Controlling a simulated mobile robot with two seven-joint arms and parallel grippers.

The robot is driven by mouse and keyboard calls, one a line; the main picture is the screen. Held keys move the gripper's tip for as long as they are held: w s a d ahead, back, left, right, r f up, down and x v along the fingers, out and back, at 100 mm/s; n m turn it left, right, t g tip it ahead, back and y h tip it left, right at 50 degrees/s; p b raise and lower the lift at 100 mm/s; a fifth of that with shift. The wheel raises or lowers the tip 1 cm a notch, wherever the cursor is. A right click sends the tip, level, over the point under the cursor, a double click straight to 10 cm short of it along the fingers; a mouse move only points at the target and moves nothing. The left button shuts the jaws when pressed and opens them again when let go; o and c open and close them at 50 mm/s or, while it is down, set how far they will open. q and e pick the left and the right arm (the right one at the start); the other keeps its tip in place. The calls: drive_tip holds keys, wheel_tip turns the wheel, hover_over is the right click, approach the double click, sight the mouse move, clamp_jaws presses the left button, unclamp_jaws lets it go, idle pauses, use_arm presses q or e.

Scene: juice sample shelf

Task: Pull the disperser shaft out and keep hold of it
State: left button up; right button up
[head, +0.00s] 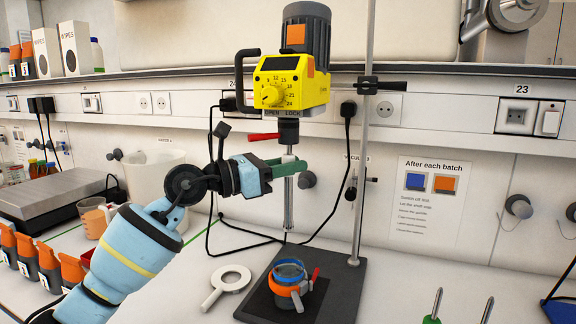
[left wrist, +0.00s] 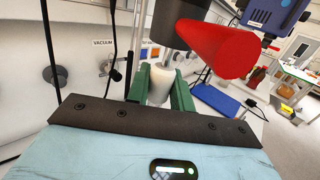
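The disperser motor (head: 300,80), yellow with a dark grey top, hangs on a stand rod. The steel disperser shaft (head: 289,205) points straight down below its dark chuck (head: 289,132). A red lever (head: 263,137) at the chuck points left, under the word OPEN; it looms large in the left wrist view (left wrist: 215,50). My left gripper (head: 289,166) has its green fingers on both sides of the shaft's white collar (left wrist: 159,86), with no clear gap. The shaft's lower end is above the clamped cup (head: 290,270). My right gripper is not in view.
The stand's black base plate (head: 345,285) carries the cup with its orange clamp. A white ring-shaped holder (head: 227,284) lies left of it. Orange-capped bottles (head: 48,262) and a beaker (head: 97,222) stand at the left. Two upright rods (head: 436,303) are at front right.

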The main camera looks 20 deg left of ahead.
use_arm(q)
clamp_jaws()
drive_tip(key=shift+f, duration=0.6)
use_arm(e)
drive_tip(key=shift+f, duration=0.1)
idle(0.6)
use_arm(q)
drive_tip(key=shift+f, duration=0.1)
